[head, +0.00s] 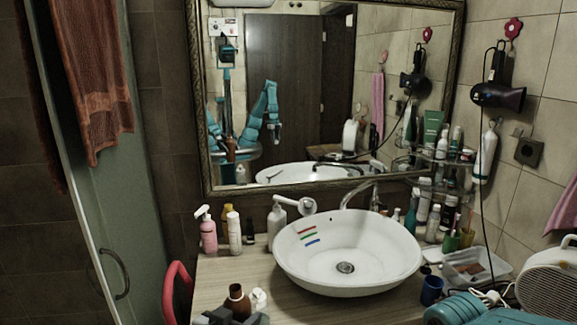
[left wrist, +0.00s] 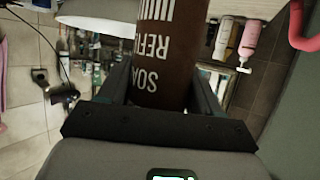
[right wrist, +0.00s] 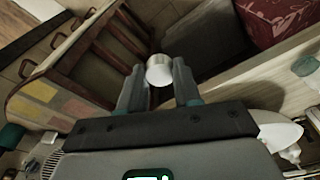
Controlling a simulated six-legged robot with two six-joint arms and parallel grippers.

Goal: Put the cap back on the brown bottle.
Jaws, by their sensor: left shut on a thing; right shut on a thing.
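The brown bottle (head: 238,299) stands out at the bottom of the head view, near the front of the counter. My left gripper (head: 230,317) is shut on it. In the left wrist view the bottle (left wrist: 163,50) sits between the fingers, with white lettering upside down. Its top is outside that view. My right gripper (right wrist: 159,88) is shut on a small white cap (right wrist: 160,70), seen in the right wrist view. The right gripper's fingers are not clear in the head view. The cap is apart from the bottle as far as I can tell.
A white basin (head: 345,270) fills the counter's middle. A small white item (head: 259,298) shows beside the bottle; I cannot tell what it is. A pink pump bottle (head: 208,232) and others stand behind left. A blue cup (head: 431,290) and clear box (head: 475,266) stand right.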

